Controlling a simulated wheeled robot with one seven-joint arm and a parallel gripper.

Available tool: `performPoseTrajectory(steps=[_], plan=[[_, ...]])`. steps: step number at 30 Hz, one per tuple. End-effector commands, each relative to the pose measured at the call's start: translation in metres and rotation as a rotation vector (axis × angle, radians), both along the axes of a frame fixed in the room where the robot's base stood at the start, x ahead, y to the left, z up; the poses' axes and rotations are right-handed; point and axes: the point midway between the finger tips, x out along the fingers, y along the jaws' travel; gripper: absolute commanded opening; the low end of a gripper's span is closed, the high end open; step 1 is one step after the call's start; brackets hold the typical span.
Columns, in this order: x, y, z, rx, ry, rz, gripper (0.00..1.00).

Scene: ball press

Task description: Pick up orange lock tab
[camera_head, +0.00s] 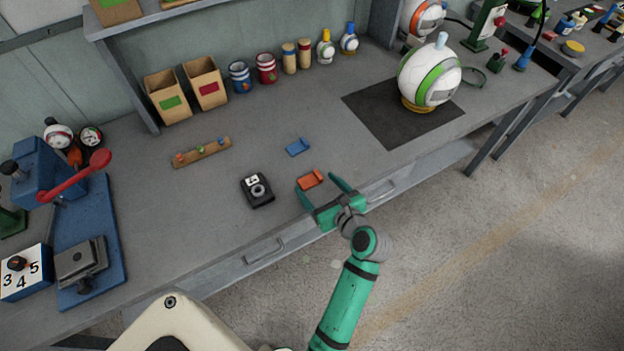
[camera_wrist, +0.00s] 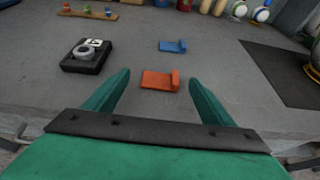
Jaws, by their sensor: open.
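The orange lock tab (camera_head: 311,180) lies on the grey workbench near its front edge. My green gripper (camera_head: 320,187) is open, with its two fingers spread on either side of the tab in the head view. In the wrist view the orange lock tab (camera_wrist: 160,81) sits between and slightly beyond the fingertips of my gripper (camera_wrist: 159,79), with clear gaps on both sides. Nothing is held. I cannot tell the exact height of the fingers above the bench.
A blue tab (camera_head: 298,147) lies just behind the orange one. A black device with a round dial (camera_head: 257,190) is to the left. A wooden strip with coloured pegs (camera_head: 202,152) lies further back. A dark mat (camera_head: 375,118) with a white-green ball (camera_head: 414,88) is at right.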

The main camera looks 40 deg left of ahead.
Motion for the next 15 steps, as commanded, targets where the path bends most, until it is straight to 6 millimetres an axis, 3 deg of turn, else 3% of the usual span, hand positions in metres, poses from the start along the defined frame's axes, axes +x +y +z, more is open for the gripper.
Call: performPoseTrajectory(steps=[9,15], plan=[[0.015,0.034,-0.017,0.001,-0.001,-0.001,0.77],[0.018,0.042,-0.021,0.001,0.0,0.0,0.77]])
